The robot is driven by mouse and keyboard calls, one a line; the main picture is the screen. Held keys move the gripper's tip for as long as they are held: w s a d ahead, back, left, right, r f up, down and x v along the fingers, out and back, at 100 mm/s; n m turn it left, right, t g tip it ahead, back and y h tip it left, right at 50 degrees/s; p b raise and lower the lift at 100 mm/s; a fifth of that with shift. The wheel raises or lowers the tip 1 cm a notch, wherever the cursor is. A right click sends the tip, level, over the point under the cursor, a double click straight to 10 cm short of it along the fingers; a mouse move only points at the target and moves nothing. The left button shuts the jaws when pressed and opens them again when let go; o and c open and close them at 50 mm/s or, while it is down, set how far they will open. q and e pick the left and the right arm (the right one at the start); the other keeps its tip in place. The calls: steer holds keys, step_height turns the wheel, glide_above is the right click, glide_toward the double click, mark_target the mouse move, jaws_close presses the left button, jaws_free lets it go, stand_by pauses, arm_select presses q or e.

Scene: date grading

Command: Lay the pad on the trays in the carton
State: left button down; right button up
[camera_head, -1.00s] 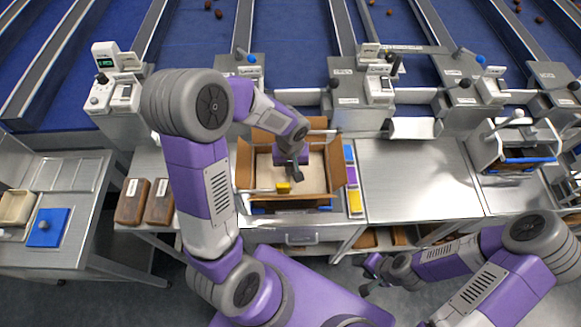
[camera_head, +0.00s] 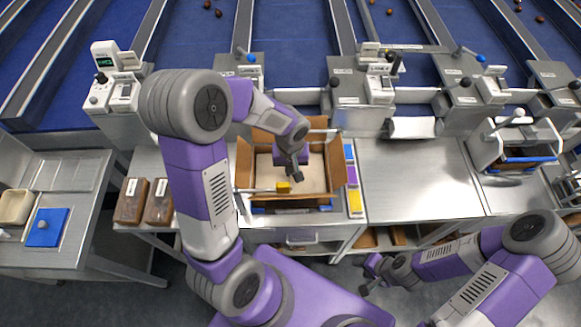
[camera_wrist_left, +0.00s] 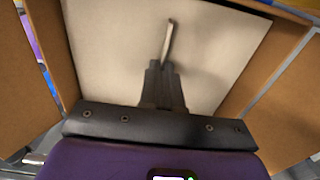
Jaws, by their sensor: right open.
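The carton (camera_head: 243,165) is open on the bench, its brown flaps folded outward. The pale flat pad (camera_head: 313,178) lies level inside it and fills most of its opening; in the left wrist view the pad (camera_wrist_left: 110,50) spans between the cardboard walls. The trays are hidden beneath it. My left gripper (camera_head: 295,177) points down into the carton over the pad's middle. In the left wrist view its fingers (camera_wrist_left: 166,75) are close together on a narrow pale grip strip standing on the pad. My right gripper (camera_head: 369,277) is open and empty, low in front of the bench.
A rod with a yellow end (camera_head: 284,187) crosses the carton's near side. Blue, purple and yellow blocks (camera_head: 351,175) line its right. Brown boxes (camera_head: 131,201) stand left of it. The steel bench (camera_head: 415,180) to the right is clear. Grading machines stand behind.

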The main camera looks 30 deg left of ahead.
arm_select(q)
steer(key=shift+f+b, duration=0.95)
stand_by(0.5)
steer(key=c, duration=1.8)
jaws_free()
steer(key=o, duration=0.5)
steer(key=shift+o, duration=0.6)
steer(key=shift+o, duration=1.2)
step_height(320, 180, up, 12)
steer(key=p, duration=0.9)
